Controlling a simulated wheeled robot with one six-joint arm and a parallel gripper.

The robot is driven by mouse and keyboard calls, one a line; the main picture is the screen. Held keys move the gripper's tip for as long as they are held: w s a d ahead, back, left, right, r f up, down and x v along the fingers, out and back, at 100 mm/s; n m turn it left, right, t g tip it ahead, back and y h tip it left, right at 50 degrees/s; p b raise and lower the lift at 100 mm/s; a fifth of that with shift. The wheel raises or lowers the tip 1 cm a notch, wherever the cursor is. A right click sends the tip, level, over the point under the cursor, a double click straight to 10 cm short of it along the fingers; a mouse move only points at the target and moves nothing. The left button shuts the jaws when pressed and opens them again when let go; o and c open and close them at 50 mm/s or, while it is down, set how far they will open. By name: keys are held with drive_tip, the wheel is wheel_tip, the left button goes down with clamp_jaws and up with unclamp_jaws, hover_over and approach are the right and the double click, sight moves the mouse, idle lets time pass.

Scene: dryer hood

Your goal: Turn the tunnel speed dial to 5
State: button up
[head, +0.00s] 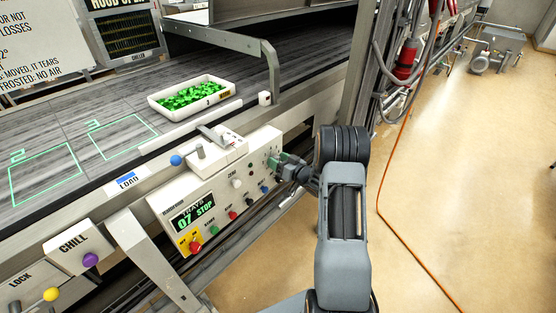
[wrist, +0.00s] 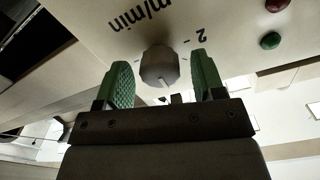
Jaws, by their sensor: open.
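The tunnel speed dial (wrist: 159,66) is a round grey knob with a pale pointer line, on a cream panel face in the wrist view. The marking "m/min" and a "2" stand near it, turned upside down. My gripper (wrist: 161,62) is open, with one green finger pad on each side of the dial and a visible gap on both sides. In the head view my gripper (head: 277,163) is at the right end of the control box (head: 180,208) and hides the dial there. I cannot read which number the pointer is at.
The box carries a display (head: 193,216) reading "07 STOP", a red button (head: 195,247) on yellow and several small coloured knobs. A tray of green pieces (head: 158,101) sits on the belt (head: 60,130). An orange cable (head: 379,190) crosses the open floor at right.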

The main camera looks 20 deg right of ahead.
drive_tip(key=shift+w+a, duration=0.15)
drive_tip(key=shift+w, duration=0.15)
drive_tip(key=c, duration=0.9)
